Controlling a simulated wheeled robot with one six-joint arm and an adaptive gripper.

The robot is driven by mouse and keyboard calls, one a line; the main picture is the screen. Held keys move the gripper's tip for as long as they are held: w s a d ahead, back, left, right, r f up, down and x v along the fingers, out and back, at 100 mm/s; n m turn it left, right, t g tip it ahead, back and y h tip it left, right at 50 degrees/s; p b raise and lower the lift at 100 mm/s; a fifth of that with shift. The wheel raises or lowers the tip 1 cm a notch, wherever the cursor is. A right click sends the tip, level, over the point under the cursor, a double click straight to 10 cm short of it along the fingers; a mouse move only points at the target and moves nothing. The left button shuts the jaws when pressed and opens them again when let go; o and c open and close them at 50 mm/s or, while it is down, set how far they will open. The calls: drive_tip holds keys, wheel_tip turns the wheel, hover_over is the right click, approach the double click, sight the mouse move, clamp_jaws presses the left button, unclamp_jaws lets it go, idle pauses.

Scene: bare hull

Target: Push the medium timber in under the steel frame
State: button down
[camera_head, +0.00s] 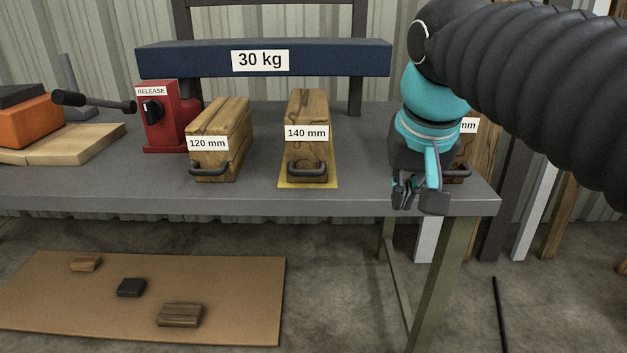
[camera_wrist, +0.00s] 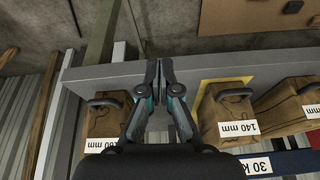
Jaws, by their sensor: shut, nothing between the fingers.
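The medium timber, labelled 140 mm (camera_head: 307,155), lies on the bench on a yellow patch (camera_head: 331,175), with a dark handle on its front end. Its far end lies close to the blue 30 kg beam of the steel frame (camera_head: 330,60); I cannot tell whether any of it is beneath. The timber also shows in the wrist view (camera_wrist: 228,112), right of my fingers. My gripper (camera_head: 418,200) is shut and empty at the bench's front edge, right of the medium timber. It partly hides the right timber (camera_head: 462,155).
The 120 mm timber (camera_head: 221,140) stands left of the medium one. A red release box (camera_head: 165,120) with a lever is farther left, near an orange object (camera_head: 28,120). A cardboard sheet (camera_head: 60,300) with several small blocks lies on the floor. Bench space between timbers is clear.

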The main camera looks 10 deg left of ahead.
drive_tip(key=w+a+r+n+b, duration=0.1)
drive_tip(key=a+r, duration=0.2)
drive_tip(key=a, duration=0.4)
drive_tip(key=w+a+r, duration=0.1)
drive_tip(key=a+r, duration=0.1)
drive_tip(key=a, duration=0.5)
drive_tip(key=shift+g, duration=0.3)
drive_tip(key=b+x, duration=0.1)
drive_tip(key=x, duration=0.2)
drive_tip(key=w+x, duration=0.1)
drive_tip(key=x, duration=0.3)
drive_tip(key=a+b+x, duration=0.1)
drive_tip(key=x, duration=0.2)
drive_tip(key=shift+w+r+b, duration=0.15)
drive_tip(key=shift+w+b, duration=0.15)
drive_tip(key=shift+w, duration=0.15)
drive_tip(key=shift+w+a, duration=0.2)
drive_tip(key=shift+w, duration=0.5)
